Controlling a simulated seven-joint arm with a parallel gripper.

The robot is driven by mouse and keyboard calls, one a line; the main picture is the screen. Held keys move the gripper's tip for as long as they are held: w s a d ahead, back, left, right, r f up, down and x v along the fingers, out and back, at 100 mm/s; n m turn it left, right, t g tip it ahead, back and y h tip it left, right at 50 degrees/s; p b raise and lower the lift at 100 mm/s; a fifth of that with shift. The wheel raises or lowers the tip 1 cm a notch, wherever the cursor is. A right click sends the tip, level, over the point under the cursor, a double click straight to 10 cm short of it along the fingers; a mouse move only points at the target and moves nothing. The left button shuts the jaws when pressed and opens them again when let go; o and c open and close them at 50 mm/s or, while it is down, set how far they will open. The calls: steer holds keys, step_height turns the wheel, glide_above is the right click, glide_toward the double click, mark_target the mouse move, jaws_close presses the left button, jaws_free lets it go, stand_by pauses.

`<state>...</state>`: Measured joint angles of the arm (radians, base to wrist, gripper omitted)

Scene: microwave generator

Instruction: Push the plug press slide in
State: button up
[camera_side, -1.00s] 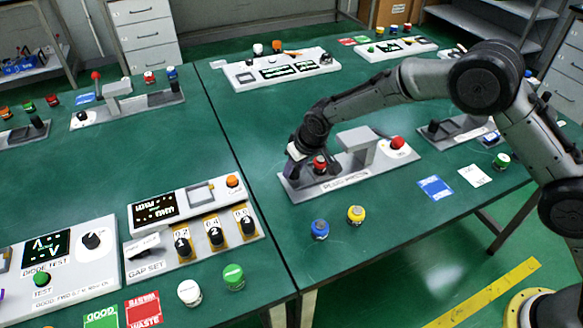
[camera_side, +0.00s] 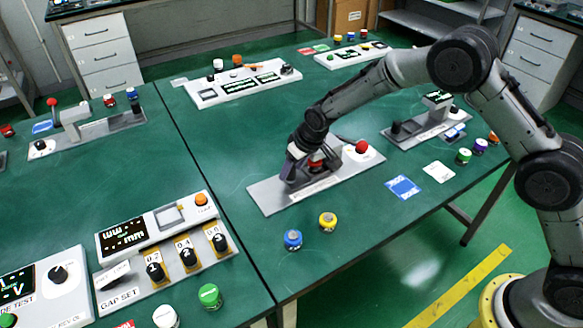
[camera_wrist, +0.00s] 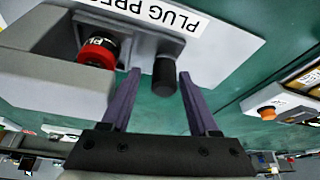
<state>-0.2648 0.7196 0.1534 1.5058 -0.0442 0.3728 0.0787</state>
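The plug press has a light grey base plate (camera_side: 266,198), with a "PLUG PRESS" label in the wrist view. A red-and-black round plug (camera_wrist: 97,52) sits against the grey press block (camera_wrist: 40,35); its red part also shows in the side view (camera_side: 317,161). A black upright knob (camera_wrist: 165,75) stands beside it on a grey carriage, the apparent slide. My gripper (camera_wrist: 160,73) has its two purple fingers apart on either side of the black knob. In the side view my gripper (camera_side: 293,172) is low over the press and hides the knob.
A red button (camera_side: 362,146) is at the press's right end. Blue (camera_side: 293,240) and yellow (camera_side: 327,222) capped jars stand in front. A blue card (camera_side: 403,187) lies to the right. The gap-setting panel (camera_side: 150,235) is left. Green table left of the press is clear.

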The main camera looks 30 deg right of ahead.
steer(key=v, duration=1.4)
steer(key=shift+s+f, duration=0.1)
